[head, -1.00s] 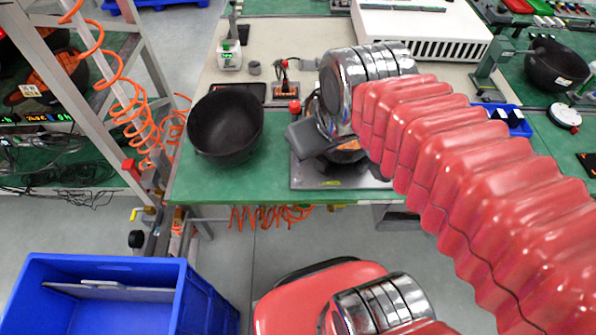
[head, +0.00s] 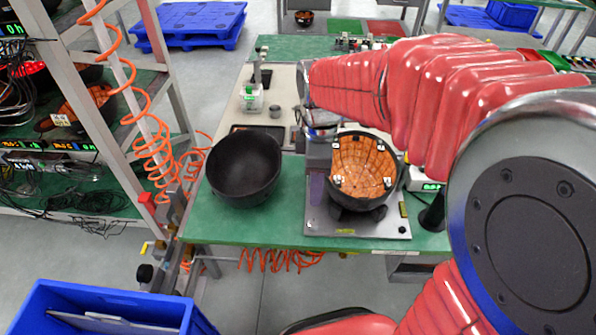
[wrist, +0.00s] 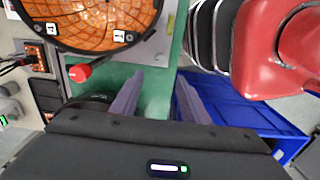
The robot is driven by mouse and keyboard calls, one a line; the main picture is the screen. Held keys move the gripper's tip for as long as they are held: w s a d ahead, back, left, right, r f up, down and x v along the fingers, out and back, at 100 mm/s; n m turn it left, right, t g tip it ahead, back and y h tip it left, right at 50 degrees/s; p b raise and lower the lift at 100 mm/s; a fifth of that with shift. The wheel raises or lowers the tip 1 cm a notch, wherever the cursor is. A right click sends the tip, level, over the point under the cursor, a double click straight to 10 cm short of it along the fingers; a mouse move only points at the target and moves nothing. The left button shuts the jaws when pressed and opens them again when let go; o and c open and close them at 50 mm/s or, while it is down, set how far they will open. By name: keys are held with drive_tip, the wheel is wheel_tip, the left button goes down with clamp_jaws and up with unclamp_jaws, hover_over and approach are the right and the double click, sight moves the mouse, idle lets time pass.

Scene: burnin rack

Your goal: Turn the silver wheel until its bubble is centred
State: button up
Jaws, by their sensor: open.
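In the head view a square grey plate (head: 375,226) lies on the green bench and carries a black bowl with an orange-tiled inside (head: 361,168). A small yellow-green strip, perhaps a bubble vial (head: 345,231), shows at the plate's front edge. A similar one (head: 403,210) is on its right edge. I cannot make out the silver wheel for sure, nor any bubble. My gripper (wrist: 158,72) is open and empty, its two purple fingers apart in the wrist view, over the green bench beside the plate. In the head view it hangs near the plate's left side.
An empty black bowl (head: 243,166) stands left of the plate. A red knob (wrist: 80,72) is close to my left finger in the wrist view. A blue bin (head: 185,318) is on the floor at front left. A metal rack with orange coiled hose (head: 150,150) stands at left.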

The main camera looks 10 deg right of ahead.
sight(313, 222)
drive_tip(key=shift+f, duration=0.15)
wheel_tip(313, 222, down, 14)
drive_tip(key=shift+r, duration=0.15)
idle(0.8)
drive_tip(key=shift+c, duration=0.4)
drive_tip(key=shift+w, duration=0.1)
clamp_jaws()
drive_tip(key=shift+m, duration=0.3)
